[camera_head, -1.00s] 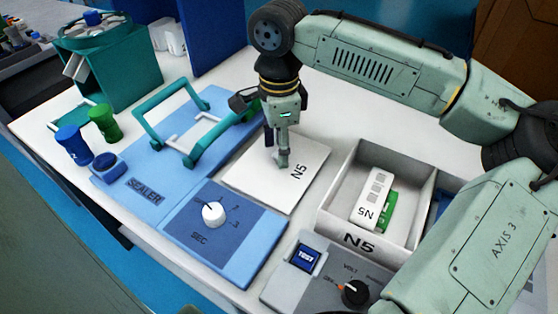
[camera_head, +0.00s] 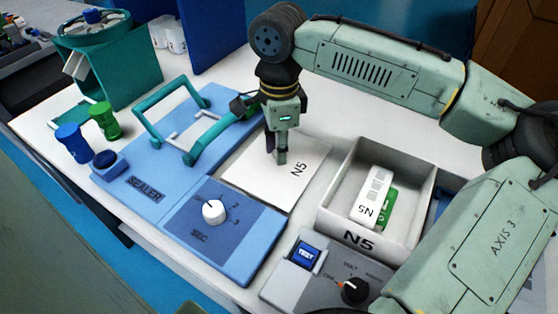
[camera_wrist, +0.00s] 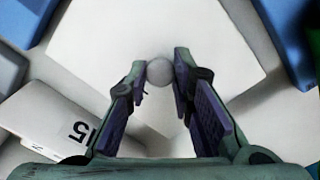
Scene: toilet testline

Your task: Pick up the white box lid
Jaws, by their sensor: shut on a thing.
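The white box lid (camera_head: 252,178) is a flat square marked N5. It lies level between the blue sealer and the open box, and I cannot tell whether it touches the table. My gripper (camera_head: 277,158) points down over the lid's middle. In the wrist view my gripper (camera_wrist: 165,70) has its two fingertips closed on the small round grey knob of the lid (camera_wrist: 205,28). In the head view the knob is hidden by the fingers.
The open white N5 box (camera_head: 326,211) stands right of the lid, holding a white labelled pack (camera_head: 371,190) and a green item. The blue sealer (camera_head: 140,180) with its teal handle is close on the left. A grey tester (camera_head: 283,284) stands in front.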

